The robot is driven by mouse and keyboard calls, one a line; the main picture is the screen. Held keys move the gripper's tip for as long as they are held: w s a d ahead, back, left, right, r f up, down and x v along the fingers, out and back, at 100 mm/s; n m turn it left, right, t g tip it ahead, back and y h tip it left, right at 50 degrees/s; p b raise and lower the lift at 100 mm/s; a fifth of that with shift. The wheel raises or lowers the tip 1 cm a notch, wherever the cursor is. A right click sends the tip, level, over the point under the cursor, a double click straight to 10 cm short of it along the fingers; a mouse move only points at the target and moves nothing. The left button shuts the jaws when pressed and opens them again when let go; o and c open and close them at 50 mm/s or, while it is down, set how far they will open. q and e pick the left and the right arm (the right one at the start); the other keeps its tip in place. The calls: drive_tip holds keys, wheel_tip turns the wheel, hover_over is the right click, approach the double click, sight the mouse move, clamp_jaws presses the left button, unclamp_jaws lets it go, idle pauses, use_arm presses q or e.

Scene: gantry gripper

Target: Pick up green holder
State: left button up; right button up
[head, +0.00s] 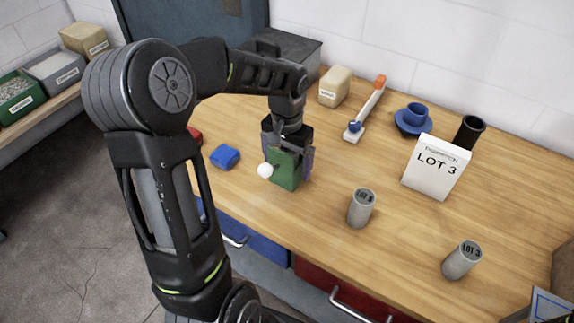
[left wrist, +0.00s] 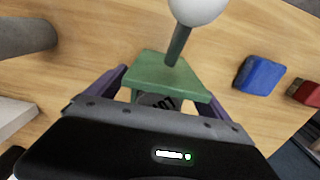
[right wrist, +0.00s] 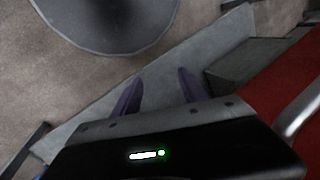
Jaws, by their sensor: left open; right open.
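The green holder (head: 286,170) stands on the wooden table under my left gripper (head: 288,160). A stem with a white ball (head: 265,170) sticks out from its side. In the left wrist view the holder's green top (left wrist: 168,76) lies between the two purple fingers of my left gripper (left wrist: 165,80), which are open on either side of it. Part of a grey lettered cylinder (left wrist: 158,100) shows beneath the holder's edge; the rest is hidden. My right gripper (right wrist: 160,78) is open and empty, above the floor and beside a red drawer front.
A blue block (head: 225,156) lies left of the holder. Grey cylinders (head: 361,208) (head: 461,260) and a white LOT 3 sign (head: 436,168) stand to the right.

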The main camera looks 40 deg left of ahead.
use_arm(q)
drive_tip(key=shift+c, duration=0.4)
drive_tip(key=c, duration=1.6)
drive_tip(key=shift+r, duration=0.1)
wheel_tip(320, 180, up, 10)
drive_tip(key=shift+f+b, duration=0.1)
drive_tip(key=shift+b, duration=0.6)
